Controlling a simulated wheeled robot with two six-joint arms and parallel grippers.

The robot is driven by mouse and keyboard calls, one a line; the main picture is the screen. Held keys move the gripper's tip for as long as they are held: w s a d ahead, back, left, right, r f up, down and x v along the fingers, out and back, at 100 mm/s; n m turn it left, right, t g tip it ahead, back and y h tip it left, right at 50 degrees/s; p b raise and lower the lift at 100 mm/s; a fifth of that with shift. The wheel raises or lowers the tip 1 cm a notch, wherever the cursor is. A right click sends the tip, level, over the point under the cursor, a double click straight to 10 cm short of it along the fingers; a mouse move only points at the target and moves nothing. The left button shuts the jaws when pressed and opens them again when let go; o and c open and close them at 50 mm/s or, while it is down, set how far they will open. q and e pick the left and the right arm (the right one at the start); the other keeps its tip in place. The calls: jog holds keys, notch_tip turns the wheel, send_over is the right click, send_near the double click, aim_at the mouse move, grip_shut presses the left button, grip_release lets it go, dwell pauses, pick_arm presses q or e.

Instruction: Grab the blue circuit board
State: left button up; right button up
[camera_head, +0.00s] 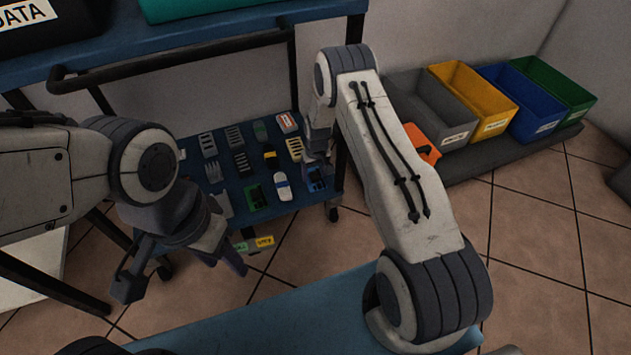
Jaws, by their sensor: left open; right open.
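The blue circuit board (317,184) lies at the right edge of the blue lower shelf (238,206) of a cart. My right gripper (317,165) points down just over the board and covers part of it. Its jaws are open, but its fingertips are small and dark, so I cannot tell whether they touch the board. My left gripper (226,264) hangs open in front of the shelf, away from the blue board, with nothing seen between its fingers.
Several small parts, including a white and blue one (282,186) and a green board (256,197), lie on the shelf. The cart's blue top (200,38) overhangs it. Grey (466,128), yellow (497,118), blue (538,122) and green (574,96) bins stand at the right.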

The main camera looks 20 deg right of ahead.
jog(key=shift+r, duration=0.1)
grip_shut()
